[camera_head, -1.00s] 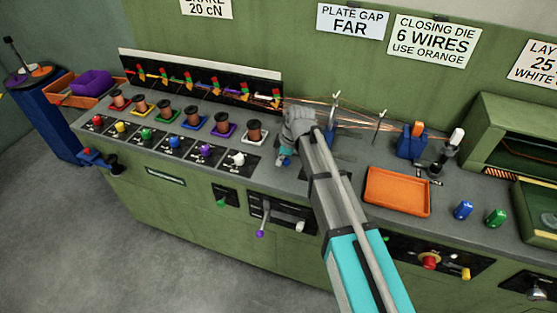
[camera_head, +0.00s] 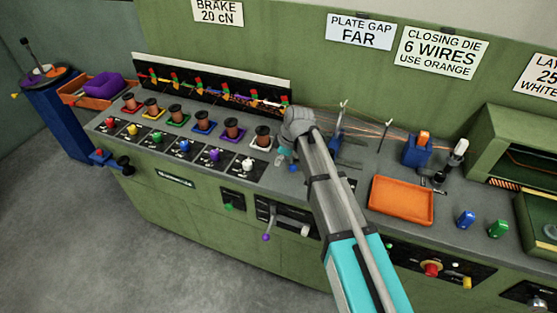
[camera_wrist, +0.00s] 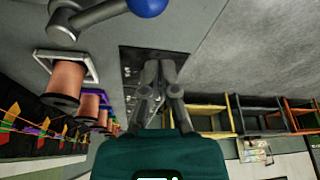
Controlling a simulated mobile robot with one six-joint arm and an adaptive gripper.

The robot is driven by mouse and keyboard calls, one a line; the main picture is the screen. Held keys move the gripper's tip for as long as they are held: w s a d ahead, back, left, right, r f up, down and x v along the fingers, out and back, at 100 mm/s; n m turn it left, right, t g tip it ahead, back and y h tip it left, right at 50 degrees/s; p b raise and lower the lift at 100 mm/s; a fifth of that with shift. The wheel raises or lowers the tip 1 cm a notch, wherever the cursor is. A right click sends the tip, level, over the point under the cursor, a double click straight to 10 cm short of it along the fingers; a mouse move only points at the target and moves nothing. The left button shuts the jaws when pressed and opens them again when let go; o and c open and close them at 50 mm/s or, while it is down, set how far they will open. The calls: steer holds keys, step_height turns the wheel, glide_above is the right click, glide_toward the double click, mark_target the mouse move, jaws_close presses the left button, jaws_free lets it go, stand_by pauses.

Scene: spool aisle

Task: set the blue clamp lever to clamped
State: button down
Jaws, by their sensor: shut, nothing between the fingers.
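The blue clamp lever shows at the top of the wrist view as a grey rod ending in a round blue knob (camera_wrist: 146,6). Its rod runs left to a grey pivot (camera_wrist: 62,22). In the head view a small blue spot (camera_head: 293,168) beside my gripper looks like this knob; most of the lever is hidden there by my arm. My gripper (camera_wrist: 155,65) is shut and empty, its fingers together below the knob in the wrist picture and apart from it. In the head view my gripper (camera_head: 284,160) is over the bench just right of the white knob, partly hidden.
Brown spools (camera_head: 263,136) stand in a row left of my arm, with coloured knobs (camera_head: 215,154) in front. A blue fixture (camera_head: 338,134) with wires is behind my arm. An orange tray (camera_head: 402,201) lies to the right. A purple-tipped lever (camera_head: 266,237) hangs on the bench front.

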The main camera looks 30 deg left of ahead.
steer(key=p+v, duration=0.5)
steer(key=v, duration=0.1)
stand_by(0.3)
steer(key=shift+w+d, duration=0.1)
steer(key=shift+w, duration=0.05)
stand_by(0.5)
steer(key=w+d+m+t, duration=0.1)
steer(key=w+d+m, duration=0.15)
steer(key=d, duration=0.45)
steer(key=w+d+m, duration=0.2)
steer(key=d+m, duration=0.1)
steer(key=d, duration=0.5)
steer(key=s+d+m+h, duration=0.1)
steer(key=s+d+m, duration=0.2)
steer(key=d+m, duration=0.6)
steer(key=s+d+m+h, duration=0.2)
steer(key=d+m, duration=0.6)
steer(key=d, duration=2.1)
steer(key=shift+s+f+m+t, duration=0.3)
steer(key=shift+s+f+m, duration=0.05)
steer(key=shift+s, duration=0.2)
